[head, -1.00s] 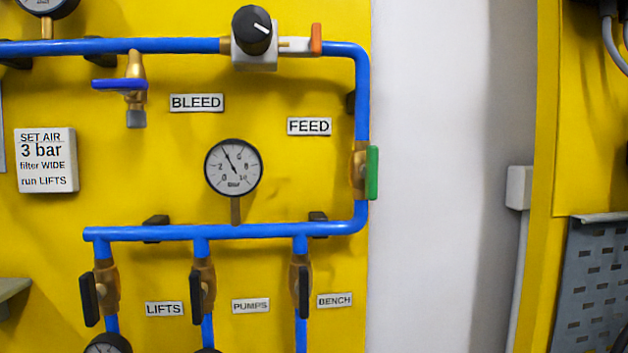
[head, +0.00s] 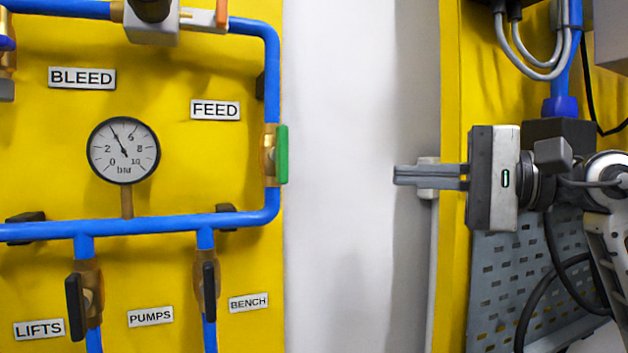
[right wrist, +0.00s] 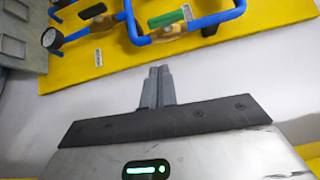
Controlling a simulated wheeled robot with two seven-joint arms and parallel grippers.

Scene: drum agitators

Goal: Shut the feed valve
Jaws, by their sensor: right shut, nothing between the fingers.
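The feed valve is a brass body (head: 268,154) with a green lever handle (head: 282,154) on the vertical blue pipe, right of the FEED label (head: 215,110). The lever stands upright, in line with the pipe. My right gripper (head: 396,176) is to the right of the valve at about its height, pointing left, with its fingers together and empty. A clear gap of white wall lies between fingertips and lever. In the right wrist view the shut fingers (right wrist: 158,70) point toward the panel, and a green lever (right wrist: 165,18) shows on the blue pipe above. My left gripper is not in view.
A pressure gauge (head: 123,150) reads near 4 bar. A grey perforated panel (head: 500,290) and cables are at the right. The white wall (head: 335,200) between is open.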

